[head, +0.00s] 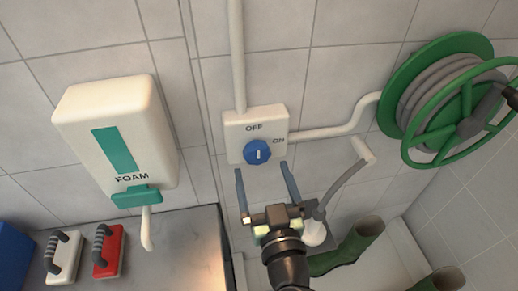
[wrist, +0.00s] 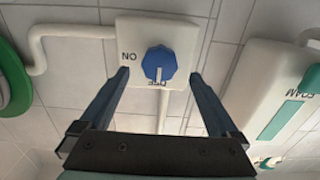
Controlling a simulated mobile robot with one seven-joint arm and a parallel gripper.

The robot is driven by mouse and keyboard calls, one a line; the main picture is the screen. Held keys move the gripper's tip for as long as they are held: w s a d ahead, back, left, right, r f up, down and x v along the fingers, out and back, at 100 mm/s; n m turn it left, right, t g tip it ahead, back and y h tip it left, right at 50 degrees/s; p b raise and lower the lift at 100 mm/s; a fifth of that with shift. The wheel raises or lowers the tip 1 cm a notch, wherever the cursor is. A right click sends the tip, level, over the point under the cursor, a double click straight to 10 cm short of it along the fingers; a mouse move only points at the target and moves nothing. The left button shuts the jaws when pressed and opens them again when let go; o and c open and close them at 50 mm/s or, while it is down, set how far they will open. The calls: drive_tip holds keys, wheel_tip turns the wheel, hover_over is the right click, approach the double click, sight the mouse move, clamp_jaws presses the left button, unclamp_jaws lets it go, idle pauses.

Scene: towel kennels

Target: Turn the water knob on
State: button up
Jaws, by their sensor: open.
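The water knob (head: 257,152) is a round blue dial on a white wall plate (head: 235,124) marked OFF above it and ON to its right. Its white line stands about upright, in line with OFF. In the wrist view, which is turned over, the knob (wrist: 159,64) sits between the fingertips in the picture, and its line points down at OFF. My gripper (head: 262,169) is open and empty just below the knob in the head view; it also shows in the wrist view (wrist: 160,76). No contact with the knob is visible.
A white FOAM dispenser (head: 118,135) hangs left of the plate. A green hose reel (head: 440,98) is at the right, joined by a white pipe (head: 335,130). Below are a grey counter (head: 185,245) with brushes (head: 108,250) and green boots (head: 352,248).

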sight(258, 158)
drive_tip(key=shift+w+a+p, duration=0.2)
drive_tip(key=shift+w+p, duration=0.15)
drive_tip(key=shift+w, duration=0.8)
drive_tip(key=shift+w+a+p, duration=0.2)
drive_tip(key=shift+w+p, duration=0.1)
drive_tip(key=shift+w, duration=0.8)
drive_tip(key=c, duration=1.4)
drive_tip(key=shift+o, duration=0.2)
